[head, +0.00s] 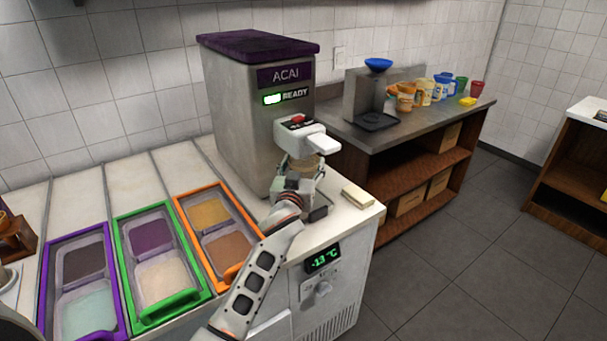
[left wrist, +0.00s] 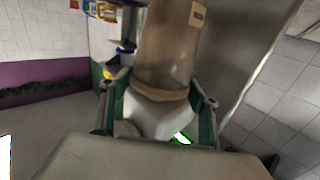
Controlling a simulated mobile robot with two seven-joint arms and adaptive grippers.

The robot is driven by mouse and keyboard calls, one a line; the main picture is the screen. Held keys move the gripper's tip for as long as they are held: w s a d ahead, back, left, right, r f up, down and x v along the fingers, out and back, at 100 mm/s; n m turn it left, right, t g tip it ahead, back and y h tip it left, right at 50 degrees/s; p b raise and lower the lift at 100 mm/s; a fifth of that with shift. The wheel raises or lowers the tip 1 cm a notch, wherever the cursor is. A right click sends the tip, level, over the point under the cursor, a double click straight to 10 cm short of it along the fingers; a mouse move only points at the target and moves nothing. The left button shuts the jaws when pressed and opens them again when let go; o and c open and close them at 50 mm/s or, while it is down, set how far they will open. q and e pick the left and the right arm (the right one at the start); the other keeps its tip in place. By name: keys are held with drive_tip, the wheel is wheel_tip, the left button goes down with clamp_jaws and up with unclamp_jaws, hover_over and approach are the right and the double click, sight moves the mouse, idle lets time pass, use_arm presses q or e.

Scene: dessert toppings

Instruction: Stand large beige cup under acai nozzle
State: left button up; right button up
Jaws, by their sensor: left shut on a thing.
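The steel acai machine (head: 235,110) with a purple lid stands on the counter, its display reading READY. Its nozzle head (head: 297,127), with a red button and a white lever, juts from the front. The beige cup (head: 305,164) shows just below the nozzle head, mostly hidden by my gripper. My left gripper (head: 299,184) is shut on the cup, in front of the machine. In the left wrist view the brownish cup (left wrist: 167,50) rises between the two fingers (left wrist: 157,112). I cannot tell whether its base touches a surface. My right gripper is not in view.
Purple (head: 82,236), green (head: 207,292) and orange (head: 181,203) topping trays lie to the left. A small cream block (head: 357,196) lies near the counter's right edge. A side table (head: 395,133) behind holds several colored cups and a blue-topped machine (head: 378,66).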

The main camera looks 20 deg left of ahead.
use_arm(q)
drive_tip(key=shift+w, duration=0.25)
drive_tip(key=shift+f+b, duration=0.3)
drive_tip(key=shift+f, duration=1.45)
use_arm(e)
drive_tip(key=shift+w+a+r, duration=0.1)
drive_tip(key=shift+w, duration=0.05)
use_arm(q)
drive_tip(key=shift+f, duration=0.15)
drive_tip(key=o, duration=1.1)
drive_tip(key=shift+c, duration=0.2)
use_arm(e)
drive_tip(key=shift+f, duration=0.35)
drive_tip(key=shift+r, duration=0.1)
use_arm(q)
drive_tip(key=shift+s, duration=0.25)
drive_tip(key=s+d, duration=0.1)
drive_tip(key=s, duration=1)
drive_tip(key=shift+s+d+r, duration=0.2)
drive_tip(key=shift+s, duration=0.05)
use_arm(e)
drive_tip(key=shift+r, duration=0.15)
